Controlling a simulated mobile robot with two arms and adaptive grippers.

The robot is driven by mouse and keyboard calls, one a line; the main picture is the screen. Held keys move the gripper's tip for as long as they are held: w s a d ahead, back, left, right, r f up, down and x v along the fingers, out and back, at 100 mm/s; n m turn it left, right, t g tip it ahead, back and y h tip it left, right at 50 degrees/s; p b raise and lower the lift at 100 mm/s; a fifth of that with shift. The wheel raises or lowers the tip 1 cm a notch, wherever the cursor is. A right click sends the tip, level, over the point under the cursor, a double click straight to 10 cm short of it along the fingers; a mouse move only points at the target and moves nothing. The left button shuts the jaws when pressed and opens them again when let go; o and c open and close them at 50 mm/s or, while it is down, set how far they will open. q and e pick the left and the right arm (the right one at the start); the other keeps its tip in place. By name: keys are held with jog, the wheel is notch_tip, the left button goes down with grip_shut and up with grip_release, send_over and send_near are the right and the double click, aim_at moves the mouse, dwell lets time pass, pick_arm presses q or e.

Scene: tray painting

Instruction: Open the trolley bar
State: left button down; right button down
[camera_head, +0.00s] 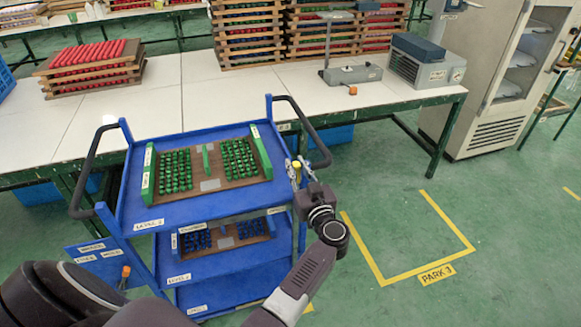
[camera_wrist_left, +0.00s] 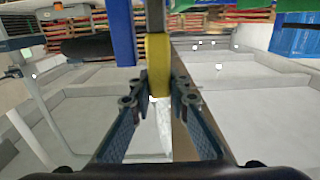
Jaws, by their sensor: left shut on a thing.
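The blue trolley (camera_head: 190,215) stands in front of the white table, with dark curved handles (camera_head: 95,165) on its left and right sides. A yellow upright piece (camera_head: 295,175), which looks like the grip of the trolley bar, is at the trolley's right side. My left gripper (camera_head: 301,172) is there, shut on this yellow piece. In the left wrist view the yellow piece (camera_wrist_left: 158,62) stands between the fingertips of the left gripper (camera_wrist_left: 160,88). The bar's full length and its joint cannot be made out. My right gripper is not in view.
A tray of green pieces (camera_head: 210,187) is on the trolley's upper level, and a tray of blue pieces (camera_head: 225,243) is on a lower one. The white table (camera_head: 200,90) holds stacked trays behind. Green floor with a yellow-marked bay (camera_head: 385,283) is free at right.

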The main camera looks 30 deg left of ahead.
pick_arm(q)
jog(key=shift+w+d, duration=0.1)
jog(key=shift+d, duration=0.05)
jog(key=c, duration=1.8)
grip_release()
jog(key=shift+w+d, duration=0.1)
jog(key=shift+d, duration=0.05)
